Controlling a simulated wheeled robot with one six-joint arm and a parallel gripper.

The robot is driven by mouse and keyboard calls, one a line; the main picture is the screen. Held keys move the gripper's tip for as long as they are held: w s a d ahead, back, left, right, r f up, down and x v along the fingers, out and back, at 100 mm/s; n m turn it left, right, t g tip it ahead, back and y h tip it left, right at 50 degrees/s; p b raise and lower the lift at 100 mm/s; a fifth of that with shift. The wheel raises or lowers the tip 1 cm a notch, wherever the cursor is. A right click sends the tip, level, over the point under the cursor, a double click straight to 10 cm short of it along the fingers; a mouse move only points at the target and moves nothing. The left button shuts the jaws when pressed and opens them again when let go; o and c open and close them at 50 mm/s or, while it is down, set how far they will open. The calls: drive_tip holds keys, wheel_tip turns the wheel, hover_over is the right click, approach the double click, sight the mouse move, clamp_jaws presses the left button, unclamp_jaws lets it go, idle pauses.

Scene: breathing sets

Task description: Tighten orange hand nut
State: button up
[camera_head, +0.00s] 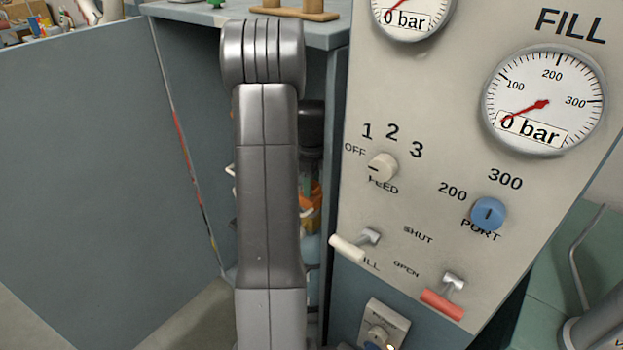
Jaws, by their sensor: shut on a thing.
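The large grey arm link (265,180) standing upright left of centre is mine. My gripper is not in view; the arm link may cover it. Just right of the link, an orange patch (311,205) shows in the dark gap beside the panel, partly covered by the link. I cannot tell whether it is the orange hand nut. A dark cylindrical part (312,123) shows above it, also partly covered. No whole hand nut is visible.
The fill panel (440,100) at right carries a gauge (544,102) reading 0 bar, a cream feed knob (383,168), a blue port knob (488,213), a white-handled lever (347,248) and a red-handled lever (442,304). A grey partition (90,170) fills the left.

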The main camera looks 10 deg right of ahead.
drive_tip(key=n+p, duration=0.1)
drive_tip(key=n, duration=0.6)
drive_tip(key=shift+r+p, duration=0.1)
drive_tip(key=shift+p, duration=0.25)
drive_tip(key=n, duration=0.4)
drive_tip(key=shift+w+p, duration=0.1)
drive_tip(key=shift+p, duration=0.2)
drive_tip(key=n, duration=0.4)
drive_tip(key=n+p, duration=0.1)
drive_tip(key=n, duration=0.6)
drive_tip(key=shift+n, duration=0.4)
drive_tip(key=n, duration=0.3)
drive_tip(key=shift+n, duration=0.3)
drive_tip(key=n, duration=0.3)
drive_tip(key=shift+n, duration=0.3)
drive_tip(key=n, duration=0.6)
drive_tip(key=shift+p, duration=0.3)
drive_tip(key=n, duration=0.6)
drive_tip(key=shift+n, duration=0.3)
drive_tip(key=n, duration=1.2)
drive_tip(key=shift+n, duration=0.4)
